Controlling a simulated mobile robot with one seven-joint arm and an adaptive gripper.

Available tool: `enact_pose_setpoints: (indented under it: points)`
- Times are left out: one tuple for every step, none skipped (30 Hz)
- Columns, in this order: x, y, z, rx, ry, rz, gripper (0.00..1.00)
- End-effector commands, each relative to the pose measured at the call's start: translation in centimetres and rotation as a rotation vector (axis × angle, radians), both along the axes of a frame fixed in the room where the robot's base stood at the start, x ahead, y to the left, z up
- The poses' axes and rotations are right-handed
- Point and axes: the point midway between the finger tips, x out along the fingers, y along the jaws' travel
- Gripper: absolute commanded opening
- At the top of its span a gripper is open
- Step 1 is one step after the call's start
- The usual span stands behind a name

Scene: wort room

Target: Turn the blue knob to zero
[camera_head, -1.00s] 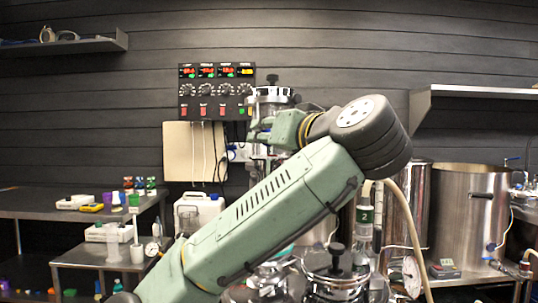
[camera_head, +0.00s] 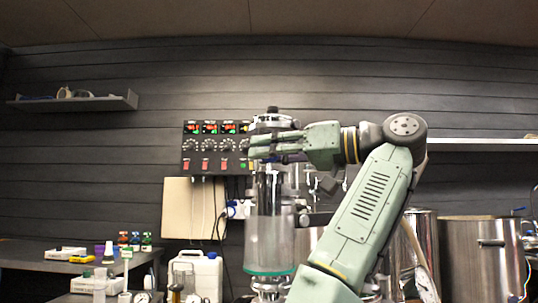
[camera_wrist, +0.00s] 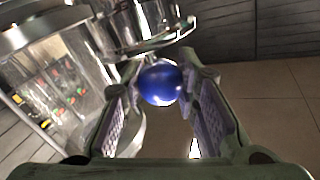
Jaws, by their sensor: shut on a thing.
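The blue knob (camera_wrist: 160,83) is a glossy round ball in the wrist view, just below a clear glass and metal vessel part (camera_wrist: 140,25). My gripper (camera_wrist: 166,84) has one finger on each side of the knob and is shut on it. No pointer or scale shows on the knob. In the head view my gripper (camera_head: 258,146) reaches left, level, at the upper part of a tall glass column (camera_head: 270,225). The knob cannot be made out there.
A control panel (camera_head: 190,160) with red displays and dials hangs on the wall behind my gripper. Steel pots (camera_head: 470,255) stand at right. A bench (camera_head: 30,255) with small bottles and a white jug (camera_head: 205,275) are at left. A wall shelf (camera_head: 80,103) is at upper left.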

Motion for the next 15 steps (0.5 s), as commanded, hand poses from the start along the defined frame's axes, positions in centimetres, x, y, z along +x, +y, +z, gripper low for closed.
enact_pose_setpoints:
  points:
    - [0.14, -0.12, 0.06, -0.007, 0.008, 0.045, 0.0]
    - [0.14, -0.13, 0.09, -0.007, 0.008, 0.073, 0.0]
    - [0.13, -0.11, 0.13, -0.007, 0.008, 0.111, 0.0]
    - [0.11, -0.11, 0.16, -0.008, 0.009, 0.139, 0.0]
    - [0.11, -0.1, 0.19, -0.008, 0.009, 0.166, 0.0]
    - [0.07, -0.06, 0.2, -0.008, 0.009, 0.202, 0.0]
    - [0.05, -0.09, 0.21, -0.008, 0.008, 0.225, 0.0]
    - [0.03, -0.04, 0.2, -0.008, 0.007, 0.248, 0.0]
    - [0.01, -0.05, 0.2, -0.009, 0.007, 0.275, 0.0]
    - [0.01, 0.0, 0.19, -0.01, 0.007, 0.295, 0.0]
    - [0.01, 0.01, 0.17, -0.01, 0.007, 0.313, 0.0]
    - [-0.01, 0.04, 0.18, -0.011, 0.007, 0.336, 0.01]
    - [-0.04, 0.07, 0.2, -0.011, 0.007, 0.354, 0.01]
    - [-0.06, 0.06, 0.22, -0.012, 0.005, 0.369, 0.01]
    - [-0.08, 0.12, 0.24, -0.013, 0.004, 0.389, 0.01]
